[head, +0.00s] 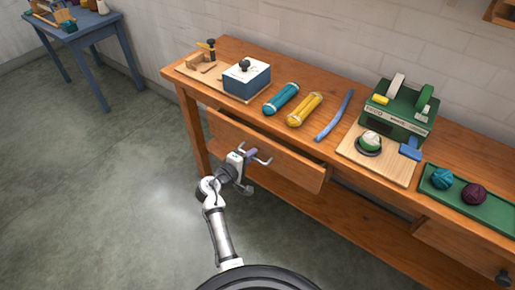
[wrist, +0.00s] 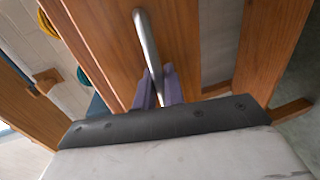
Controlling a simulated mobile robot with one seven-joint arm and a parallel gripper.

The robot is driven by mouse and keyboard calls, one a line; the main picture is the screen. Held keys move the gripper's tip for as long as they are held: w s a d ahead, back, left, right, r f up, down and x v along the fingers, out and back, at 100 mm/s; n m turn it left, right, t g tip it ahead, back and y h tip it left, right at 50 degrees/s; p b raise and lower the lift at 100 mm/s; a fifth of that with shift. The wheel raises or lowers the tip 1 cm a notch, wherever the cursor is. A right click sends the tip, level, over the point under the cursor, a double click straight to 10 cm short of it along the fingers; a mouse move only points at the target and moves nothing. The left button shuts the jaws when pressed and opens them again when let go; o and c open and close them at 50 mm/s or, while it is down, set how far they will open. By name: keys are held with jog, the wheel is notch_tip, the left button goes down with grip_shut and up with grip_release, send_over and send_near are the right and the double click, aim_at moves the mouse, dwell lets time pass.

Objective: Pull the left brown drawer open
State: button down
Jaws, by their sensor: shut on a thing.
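The left brown drawer (head: 290,162) sits under the left part of the wooden workbench. Its front stands out from the bench and a dark gap shows above it, so it is partly open. A metal bar handle (head: 262,158) is on its front; it also shows in the wrist view (wrist: 148,45). My gripper (head: 250,156) is at the handle, with its purple fingers (wrist: 160,90) shut around the bar. The inside of the drawer is mostly hidden.
On the bench lie a blue-white box (head: 247,82), teal (head: 281,98) and yellow (head: 305,109) skeins, a green machine (head: 398,112) and a green tray (head: 440,192) with two yarn balls. A blue table (head: 85,30) stands far left. The floor at left is clear.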

jog(key=f+v, duration=0.1)
jog(key=v, duration=0.7)
jog(key=f+v, duration=0.2)
jog(key=v, duration=0.7)
jog(key=shift+s+a+f+p, duration=0.25)
jog(key=shift+s+p, duration=0.2)
jog(key=c, duration=1.8)
grip_release()
jog(key=shift+c, duration=0.2)
jog(key=b+v, duration=0.2)
jog(key=v, duration=1.1)
jog(key=shift+s+a+b, duration=0.2)
jog(key=shift+s+b, duration=0.1)
jog(key=shift+r, duration=0.1)
